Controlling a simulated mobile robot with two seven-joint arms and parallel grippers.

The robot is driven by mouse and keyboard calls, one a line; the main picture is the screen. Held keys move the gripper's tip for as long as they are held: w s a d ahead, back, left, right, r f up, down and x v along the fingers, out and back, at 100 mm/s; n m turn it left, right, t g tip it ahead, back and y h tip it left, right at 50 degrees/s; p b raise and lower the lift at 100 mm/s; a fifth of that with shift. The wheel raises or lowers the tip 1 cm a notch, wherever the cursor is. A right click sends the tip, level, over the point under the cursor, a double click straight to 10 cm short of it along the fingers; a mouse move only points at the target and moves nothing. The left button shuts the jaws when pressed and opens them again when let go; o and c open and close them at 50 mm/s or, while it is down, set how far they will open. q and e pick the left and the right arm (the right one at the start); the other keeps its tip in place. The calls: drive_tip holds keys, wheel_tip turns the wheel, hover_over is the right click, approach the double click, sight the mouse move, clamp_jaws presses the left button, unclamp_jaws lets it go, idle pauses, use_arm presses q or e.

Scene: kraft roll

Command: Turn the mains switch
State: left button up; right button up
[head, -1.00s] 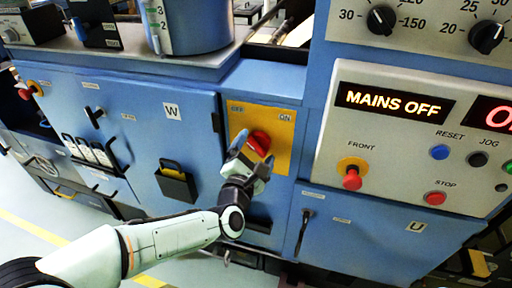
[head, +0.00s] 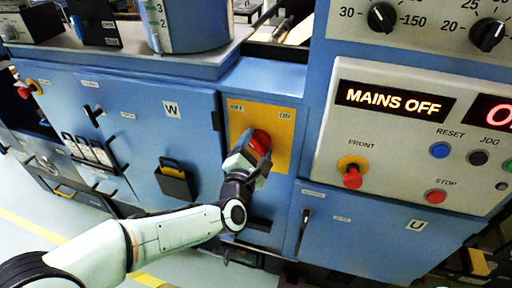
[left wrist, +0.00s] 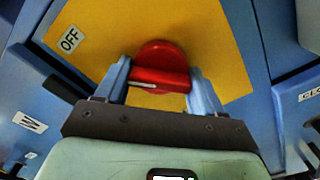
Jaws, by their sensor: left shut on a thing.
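In the left wrist view the knob (left wrist: 158,54) shows a red disc with a grip bar lying across the picture. My left gripper (left wrist: 160,82) has one finger at each end of that bar and is shut on it. In the head view my left gripper (head: 246,156) covers the knob's lower left part. The display (head: 394,101) reads MAINS OFF. My right gripper is not in view.
Right of the switch is a white panel with a red FRONT button (head: 352,177), a red STOP button (head: 435,197) and a blue RESET button (head: 440,151). A black pocket (head: 176,181) sits on the W door to the left.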

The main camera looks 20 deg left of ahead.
use_arm(q)
drive_tip(key=shift+m+b, duration=0.5)
drive_tip(key=shift+m, duration=0.5)
drive_tip(key=m, duration=0.2)
drive_tip(key=shift+m+b, duration=0.3)
drive_tip(key=shift+b, duration=0.05)
drive_tip(key=m, duration=0.3)
drive_tip(key=shift+m, duration=0.3)
drive_tip(key=m, duration=0.3)
drive_tip(key=shift+m, duration=0.3)
drive_tip(key=m+p, duration=0.1)
drive_tip(key=m, duration=0.4)
drive_tip(key=shift+f, duration=0.1)
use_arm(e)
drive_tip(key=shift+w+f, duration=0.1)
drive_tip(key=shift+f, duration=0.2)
use_arm(q)
drive_tip(key=shift+m, duration=0.4)
drive_tip(key=o, duration=1)
drive_tip(key=shift+o, duration=0.2)
